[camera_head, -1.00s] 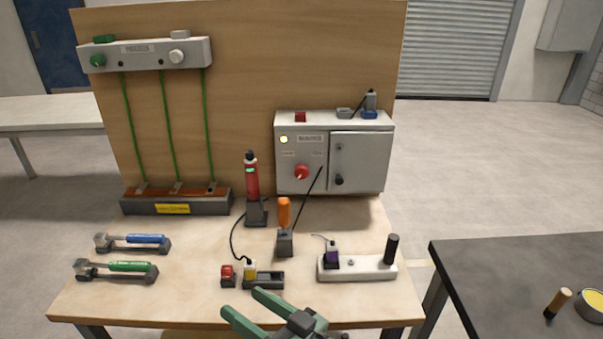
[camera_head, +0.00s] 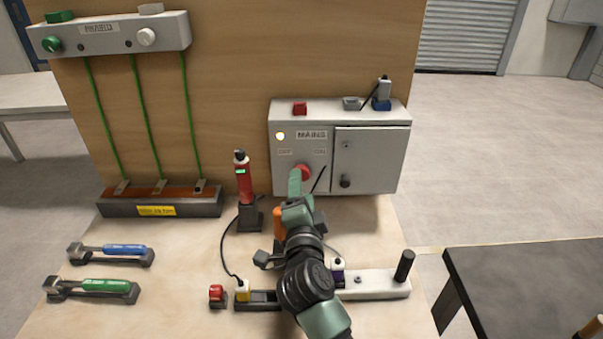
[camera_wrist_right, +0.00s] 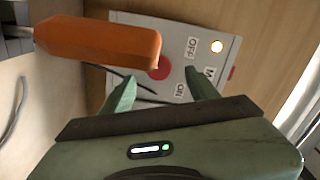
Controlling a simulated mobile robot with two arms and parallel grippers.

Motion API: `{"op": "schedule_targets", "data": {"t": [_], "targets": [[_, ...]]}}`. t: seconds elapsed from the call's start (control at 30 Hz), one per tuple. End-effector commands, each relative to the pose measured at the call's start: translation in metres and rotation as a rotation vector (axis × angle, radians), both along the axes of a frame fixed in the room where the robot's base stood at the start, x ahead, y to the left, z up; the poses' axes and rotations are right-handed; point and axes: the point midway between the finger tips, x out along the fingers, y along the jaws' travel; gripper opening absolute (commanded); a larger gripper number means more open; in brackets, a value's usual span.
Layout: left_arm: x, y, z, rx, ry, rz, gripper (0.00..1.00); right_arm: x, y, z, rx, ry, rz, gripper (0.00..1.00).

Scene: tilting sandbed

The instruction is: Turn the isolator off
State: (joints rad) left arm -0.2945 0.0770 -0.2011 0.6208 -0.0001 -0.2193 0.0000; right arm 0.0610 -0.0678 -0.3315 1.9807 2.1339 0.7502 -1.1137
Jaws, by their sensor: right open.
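The isolator is a red round knob (camera_head: 305,172) on the front of the grey MAINS box (camera_head: 300,190), between small OFF and ON labels. A lit yellow lamp (camera_head: 280,135) is above it. My right gripper (camera_head: 296,178) reaches up to the box front, its fingers partly covering the knob. In the right wrist view the open fingers (camera_wrist_right: 158,84) stand either side of the red knob (camera_wrist_right: 160,69), with the knob a little beyond the tips. I cannot tell if they touch it. My left gripper is not in view.
An orange-handled tool (camera_head: 279,222) stands close beside my right gripper; its handle (camera_wrist_right: 95,42) looms large in the wrist view. A red tester (camera_head: 245,185) stands left of the box. A white strip (camera_head: 375,284) with a black post lies below my arm.

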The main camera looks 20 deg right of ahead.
Motion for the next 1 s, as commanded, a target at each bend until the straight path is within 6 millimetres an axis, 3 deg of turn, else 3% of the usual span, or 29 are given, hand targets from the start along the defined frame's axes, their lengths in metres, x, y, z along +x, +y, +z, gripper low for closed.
{"op": "schedule_targets", "data": {"t": [0.1, 0.2, 0.5, 0.63, 0.67, 0.87, 1.0], "targets": [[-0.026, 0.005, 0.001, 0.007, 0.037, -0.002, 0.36, 0.020, -0.006, 0.002, 0.000, -0.001, -0.001, 0.60], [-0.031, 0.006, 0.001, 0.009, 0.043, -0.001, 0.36, 0.034, -0.010, 0.001, 0.000, -0.002, -0.002, 0.60], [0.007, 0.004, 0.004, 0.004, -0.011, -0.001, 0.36, 0.047, -0.014, 0.000, 0.001, -0.001, 0.000, 0.60], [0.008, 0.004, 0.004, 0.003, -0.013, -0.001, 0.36, 0.047, -0.014, 0.000, 0.000, -0.002, 0.001, 0.60], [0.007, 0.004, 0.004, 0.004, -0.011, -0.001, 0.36, 0.047, -0.014, 0.001, 0.000, -0.002, 0.001, 0.57], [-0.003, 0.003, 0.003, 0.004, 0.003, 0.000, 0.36, 0.047, -0.014, 0.000, -0.001, -0.002, 0.001, 0.01], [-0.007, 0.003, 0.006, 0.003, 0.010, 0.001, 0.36, 0.047, -0.014, 0.002, -0.007, 0.001, -0.001, 0.00]]}}
